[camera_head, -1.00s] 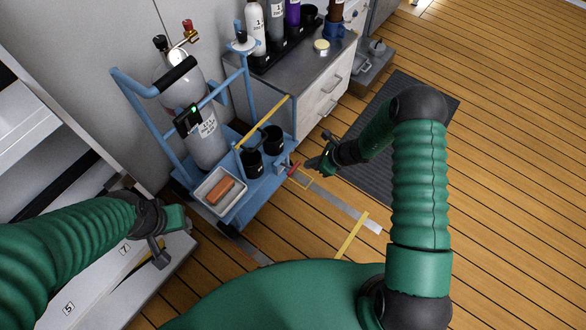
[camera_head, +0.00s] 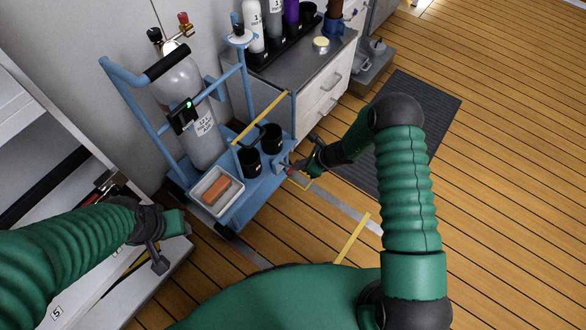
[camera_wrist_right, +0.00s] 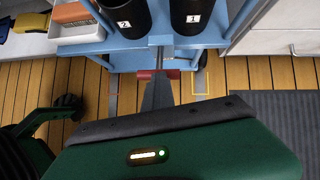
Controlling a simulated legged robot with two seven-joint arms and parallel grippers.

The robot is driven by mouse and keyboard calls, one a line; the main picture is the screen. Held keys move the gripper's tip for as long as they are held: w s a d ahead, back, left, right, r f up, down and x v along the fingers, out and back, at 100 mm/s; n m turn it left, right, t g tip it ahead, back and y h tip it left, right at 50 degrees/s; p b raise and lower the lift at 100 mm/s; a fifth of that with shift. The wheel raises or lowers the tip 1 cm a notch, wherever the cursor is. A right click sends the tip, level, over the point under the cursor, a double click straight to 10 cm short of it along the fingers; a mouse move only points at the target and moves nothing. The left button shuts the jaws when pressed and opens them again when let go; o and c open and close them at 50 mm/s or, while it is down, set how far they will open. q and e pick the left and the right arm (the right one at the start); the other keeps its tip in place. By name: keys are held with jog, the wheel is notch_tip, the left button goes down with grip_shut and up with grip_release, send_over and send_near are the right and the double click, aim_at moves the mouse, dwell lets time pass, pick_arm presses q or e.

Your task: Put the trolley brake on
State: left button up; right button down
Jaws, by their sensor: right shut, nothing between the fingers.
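The blue trolley (camera_head: 250,206) stands at the centre left, carrying a grey gas cylinder. A red bar, apparently the brake pedal (camera_wrist_right: 158,74), sits low at the trolley's near end; in the head view its red part (camera_head: 291,173) is partly hidden by the gripper. My right gripper (camera_head: 298,166) is shut and empty, its tip right at the red bar. In the wrist view the shut fingers (camera_wrist_right: 158,92) reach up to the bar; contact cannot be told for certain. My left gripper (camera_head: 172,240) is at the left, away from the trolley; its jaw state is unclear.
The trolley bears black pots (camera_head: 248,162) and a white tray (camera_head: 214,210) with an orange block. A grey-topped drawer cabinet (camera_head: 312,100) stands behind it on the right. A dark mat (camera_head: 425,120) and tape strips lie on the wooden floor, which is free on the right.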

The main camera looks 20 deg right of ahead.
jog(key=shift+w+a, duration=0.1)
jog(key=shift+a, duration=0.15)
jog(key=shift+s+d+f+b, duration=0.85)
jog(key=shift+s+d+f, duration=0.1)
jog(key=shift+d+f, duration=0.3)
jog(key=p+v, duration=0.6)
jog(key=v, duration=1.1)
jog(key=shift+f, duration=0.1)
